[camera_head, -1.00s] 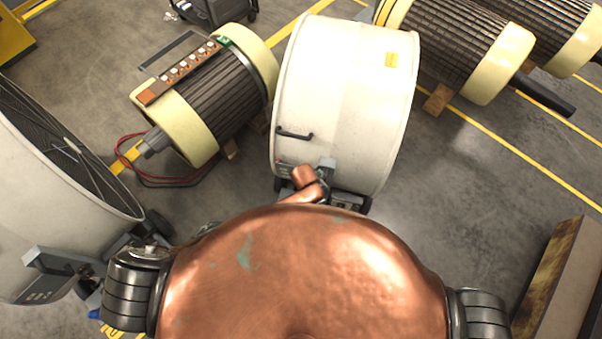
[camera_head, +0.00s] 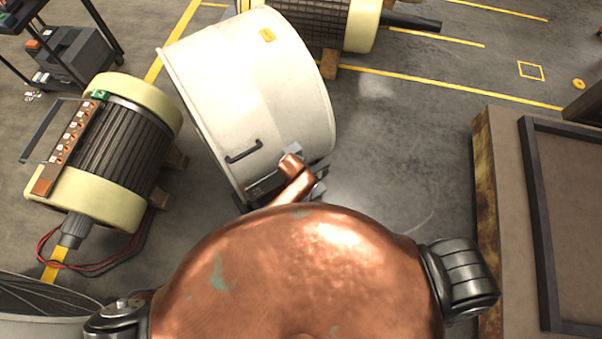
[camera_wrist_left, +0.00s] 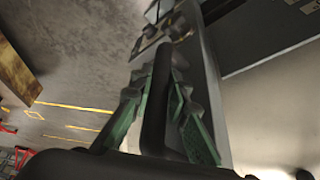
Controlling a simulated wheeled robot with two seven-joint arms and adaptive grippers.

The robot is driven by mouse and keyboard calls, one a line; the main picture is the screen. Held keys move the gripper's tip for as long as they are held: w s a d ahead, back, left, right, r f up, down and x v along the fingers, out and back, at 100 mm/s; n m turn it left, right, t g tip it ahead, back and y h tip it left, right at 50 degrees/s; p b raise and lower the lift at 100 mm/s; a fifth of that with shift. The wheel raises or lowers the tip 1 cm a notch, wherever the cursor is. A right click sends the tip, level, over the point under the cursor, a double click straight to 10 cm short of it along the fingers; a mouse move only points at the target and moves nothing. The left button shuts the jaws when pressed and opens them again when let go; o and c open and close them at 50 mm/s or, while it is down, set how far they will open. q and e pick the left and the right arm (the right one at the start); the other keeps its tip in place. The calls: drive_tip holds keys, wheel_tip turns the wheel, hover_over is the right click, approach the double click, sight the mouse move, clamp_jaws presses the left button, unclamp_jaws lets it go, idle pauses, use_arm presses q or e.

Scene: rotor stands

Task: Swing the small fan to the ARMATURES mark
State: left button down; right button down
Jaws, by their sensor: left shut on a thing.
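The small fan (camera_head: 265,90) is a white drum standing on the floor ahead of me, left of the middle in the head view. A dark handle (camera_head: 243,152) is on its near side. My copper left arm (camera_head: 293,183) reaches to a grey bracket low at its near right; the fingers are hard to see there. In the left wrist view my left gripper (camera_wrist_left: 158,92) has its green-padded fingers closed around a dark bar (camera_wrist_left: 155,110) beside a grey bracket. My right gripper is out of view. No readable ARMATURES mark shows.
A cream-ended rotor (camera_head: 115,150) with red cables stands close left; another rotor (camera_head: 310,22) lies behind the fan. A second fan (camera_head: 45,325) shows at bottom left. A crate (camera_head: 483,190) stands at right. Floor with yellow lines (camera_head: 450,85) is open between fan and crate.

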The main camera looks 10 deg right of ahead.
use_arm(q)
drive_tip(key=shift+w+d+r, duration=0.1)
drive_tip(key=shift+d+r, duration=0.15)
drive_tip(key=shift+d, duration=0.4)
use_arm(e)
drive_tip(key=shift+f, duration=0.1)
use_arm(q)
drive_tip(key=c, duration=2.2)
unclamp_jaws()
drive_tip(key=shift+o, duration=0.8)
drive_tip(key=shift+w+d+f, duration=0.15)
drive_tip(key=shift+w, duration=0.05)
drive_tip(key=shift+o, duration=0.7)
drive_tip(key=shift+f, duration=0.1)
drive_tip(key=shift+o, duration=0.3)
drive_tip(key=shift+a, duration=0.25)
drive_tip(key=v, duration=1.2)
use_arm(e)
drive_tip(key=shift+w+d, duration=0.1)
